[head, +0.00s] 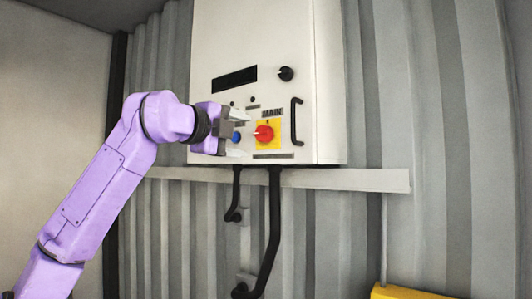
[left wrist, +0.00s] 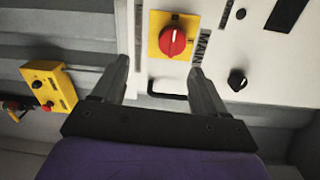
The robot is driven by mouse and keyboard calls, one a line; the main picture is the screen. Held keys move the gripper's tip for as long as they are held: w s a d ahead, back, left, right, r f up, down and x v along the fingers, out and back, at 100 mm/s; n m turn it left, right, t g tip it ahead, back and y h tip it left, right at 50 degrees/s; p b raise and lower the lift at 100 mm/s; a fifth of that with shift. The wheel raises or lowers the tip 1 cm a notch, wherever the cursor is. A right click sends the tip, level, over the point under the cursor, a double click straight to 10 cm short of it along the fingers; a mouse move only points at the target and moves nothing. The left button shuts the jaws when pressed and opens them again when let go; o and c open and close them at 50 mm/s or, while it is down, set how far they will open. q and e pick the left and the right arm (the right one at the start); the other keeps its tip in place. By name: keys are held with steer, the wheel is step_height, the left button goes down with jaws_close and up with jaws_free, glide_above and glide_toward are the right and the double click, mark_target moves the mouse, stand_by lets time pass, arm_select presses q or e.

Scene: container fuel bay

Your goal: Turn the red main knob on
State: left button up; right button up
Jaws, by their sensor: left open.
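The red main knob (head: 264,133) sits on a yellow square plate (head: 276,146) low on the front of a white cabinet (head: 270,40), under a "MAIN" label. It also shows in the left wrist view (left wrist: 172,42), with a pale pointer line on its face. My left gripper (head: 238,134) is open, with its fingers spread, just left of the knob in the head view. In the left wrist view the knob lies ahead, between and beyond the two fingertips, and I see no contact. My right gripper is not in view.
A black knob (head: 286,73), a dark display (head: 234,79), a blue button (head: 235,137) and a black handle (head: 297,121) are on the cabinet. Dark pipes (head: 273,220) run down below. A yellow box (left wrist: 48,86) shows at left in the wrist view.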

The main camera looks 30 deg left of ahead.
mark_target(261, 132)
arm_select(q)
steer(key=shift+n, duration=0.4)
steer(key=w+p, duration=0.1)
steer(key=w, duration=0.1)
steer(key=w+r+p, duration=0.1)
steer(key=w+p, duration=0.1)
steer(key=w, duration=0.1)
steer(key=w+r+p, duration=0.1)
steer(key=w+p, duration=0.1)
steer(key=w, duration=0.1)
steer(key=shift+a, duration=0.25)
steer(key=shift+w+f+p, duration=0.15)
steer(key=shift+w+p, duration=0.15)
steer(key=shift+w, duration=0.15)
steer(key=shift+d, duration=0.1)
steer(key=c, duration=1.1)
